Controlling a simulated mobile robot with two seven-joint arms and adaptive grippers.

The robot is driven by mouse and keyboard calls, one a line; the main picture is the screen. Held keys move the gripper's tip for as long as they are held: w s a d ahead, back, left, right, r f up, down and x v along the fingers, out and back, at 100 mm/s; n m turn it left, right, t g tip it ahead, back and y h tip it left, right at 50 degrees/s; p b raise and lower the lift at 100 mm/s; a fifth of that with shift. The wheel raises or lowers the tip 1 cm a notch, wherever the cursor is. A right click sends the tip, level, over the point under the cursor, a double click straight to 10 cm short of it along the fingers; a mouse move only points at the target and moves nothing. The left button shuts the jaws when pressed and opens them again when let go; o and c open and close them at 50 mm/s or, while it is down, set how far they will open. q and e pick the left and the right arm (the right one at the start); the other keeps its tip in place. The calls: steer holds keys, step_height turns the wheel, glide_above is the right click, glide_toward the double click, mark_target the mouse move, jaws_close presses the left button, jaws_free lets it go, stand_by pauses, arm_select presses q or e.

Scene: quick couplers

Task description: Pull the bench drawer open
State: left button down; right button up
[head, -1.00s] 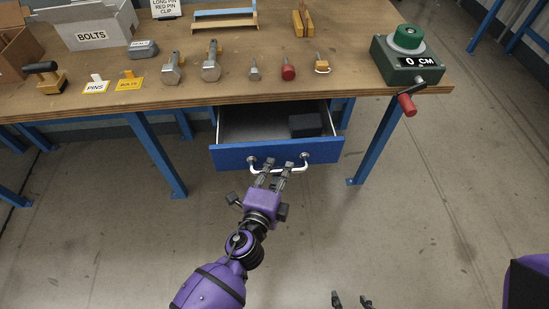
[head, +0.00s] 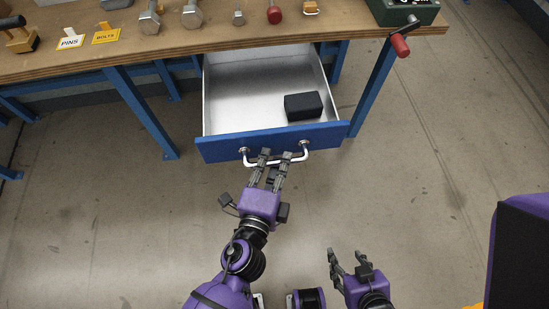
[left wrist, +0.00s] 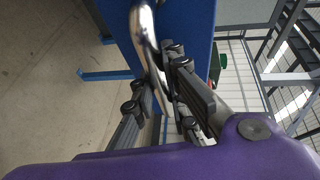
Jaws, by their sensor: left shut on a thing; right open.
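The bench drawer (head: 215,151) has a blue front and a white inside, and it stands well out from under the bench top in the head view. Its silver bar handle (head: 297,157) runs along the front. My left gripper (head: 268,158) is shut on the handle, with its fingers on both sides of the bar. The left wrist view shows the handle (left wrist: 146,38) passing between the fingers (left wrist: 160,95) in front of the blue drawer front (left wrist: 185,25). My right gripper (head: 345,258) is open and empty above the floor at the lower right.
A black block (head: 303,106) lies in the drawer at the right. The wooden bench top (head: 200,43) carries bolts, yellow signs and a green device (head: 403,12) with a red-handled crank (head: 399,46) overhanging the front edge. Blue legs (head: 141,112) flank the drawer. The floor in front is clear.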

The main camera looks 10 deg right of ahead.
arm_select(q)
steer(key=c, duration=2)
jaws_free()
steer(key=v, duration=0.7)
steer(key=shift+s+a, duration=0.1)
steer(key=shift+s, duration=0.05)
